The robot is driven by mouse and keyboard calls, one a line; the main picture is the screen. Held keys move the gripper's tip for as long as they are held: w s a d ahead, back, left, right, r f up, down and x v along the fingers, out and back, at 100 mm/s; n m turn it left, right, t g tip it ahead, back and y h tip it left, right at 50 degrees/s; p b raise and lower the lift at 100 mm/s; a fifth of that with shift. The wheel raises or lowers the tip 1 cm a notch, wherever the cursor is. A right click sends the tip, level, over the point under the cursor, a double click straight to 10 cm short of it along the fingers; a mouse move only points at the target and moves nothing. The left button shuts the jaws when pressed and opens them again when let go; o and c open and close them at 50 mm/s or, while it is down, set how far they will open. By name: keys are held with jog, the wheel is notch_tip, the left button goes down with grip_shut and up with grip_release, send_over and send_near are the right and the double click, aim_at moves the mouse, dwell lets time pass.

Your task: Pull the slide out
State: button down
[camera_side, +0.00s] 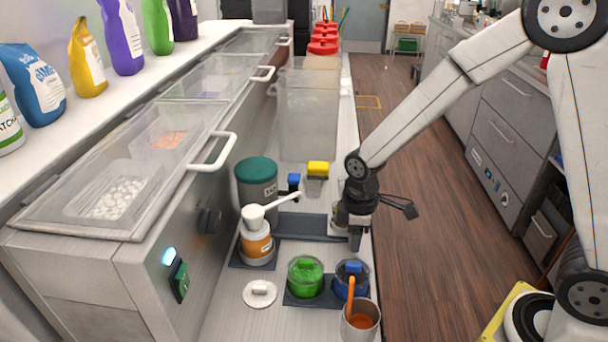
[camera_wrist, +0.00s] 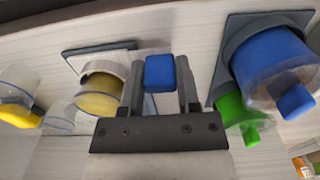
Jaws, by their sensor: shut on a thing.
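My gripper (camera_side: 355,240) is low over the right part of the counter, beyond the blue-lidded jar in the side view. In the wrist view its two fingers (camera_wrist: 160,78) are on either side of a small blue block (camera_wrist: 160,71), and it is shut on this block. What the block is attached to is hidden behind the gripper. In the side view a thin dark bar (camera_side: 318,237) runs from the dark mat towards my gripper. I cannot tell whether this is the slide or whether the block belongs to it.
The counter's right edge is close to my gripper.

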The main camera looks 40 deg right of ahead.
jog(key=shift+s+d, duration=0.1)
jog(key=shift+d, duration=0.1)
jog(key=c, duration=0.6)
grip_release()
jog(key=shift+r, duration=0.15)
jog(key=shift+r, duration=3.8)
jog(key=s+d+f+m+t, duration=0.2)
jog(key=s+d+f+m, duration=0.2)
jog(key=s+m, duration=0.3)
jog(key=shift+s+m+t, duration=0.3)
jog(key=shift+m, duration=0.7)
